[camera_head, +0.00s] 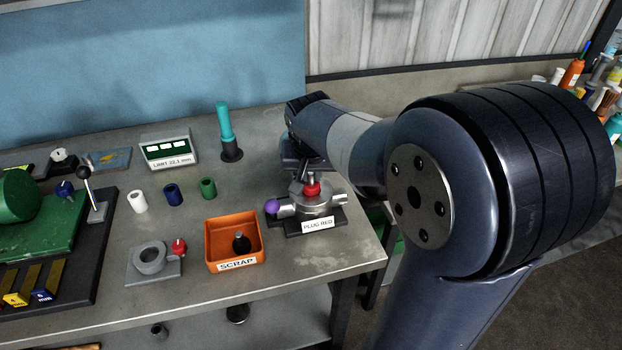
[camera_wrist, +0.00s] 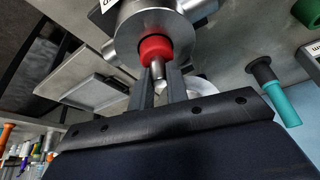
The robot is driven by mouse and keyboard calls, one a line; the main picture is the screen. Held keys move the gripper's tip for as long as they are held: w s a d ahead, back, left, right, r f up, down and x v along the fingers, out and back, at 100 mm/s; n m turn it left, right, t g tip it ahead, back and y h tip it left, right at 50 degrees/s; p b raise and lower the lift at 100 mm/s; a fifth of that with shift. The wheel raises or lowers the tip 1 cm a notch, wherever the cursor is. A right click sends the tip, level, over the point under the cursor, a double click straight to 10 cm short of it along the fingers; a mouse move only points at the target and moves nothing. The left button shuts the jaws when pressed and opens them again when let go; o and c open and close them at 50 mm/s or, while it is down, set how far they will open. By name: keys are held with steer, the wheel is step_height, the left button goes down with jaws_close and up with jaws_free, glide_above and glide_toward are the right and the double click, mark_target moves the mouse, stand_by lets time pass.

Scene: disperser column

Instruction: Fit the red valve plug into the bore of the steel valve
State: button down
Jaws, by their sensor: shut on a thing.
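The steel valve (camera_head: 322,207) stands on a dark base with a "PLUG RED" label, near the right end of the bench. A purple knob (camera_head: 271,206) is at its left side. The red valve plug (camera_head: 312,189) is upright at the top of the valve, below my gripper (camera_head: 304,172). In the wrist view, my gripper (camera_wrist: 159,84) is shut on the thin steel stem of the red valve plug (camera_wrist: 155,48). The plug's red collar is against or just in front of the round face of the steel valve (camera_wrist: 145,18). How deep it sits in the bore is hidden.
An orange scrap bin (camera_head: 220,240) holding a dark piece stands left of the valve. White, blue and green sleeves (camera_head: 208,187), a teal-handled tool (camera_head: 226,125) and a grey ring fixture (camera_head: 150,258) stand farther left. The bench's right edge is close to the valve.

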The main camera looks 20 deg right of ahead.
steer(key=shift+f, duration=1)
steer(key=shift+f, duration=0.2)
steer(key=c, duration=1.4)
jaws_free()
steer(key=shift+r, duration=0.3)
steer(key=v, duration=1.2)
steer(key=shift+f, duration=0.2)
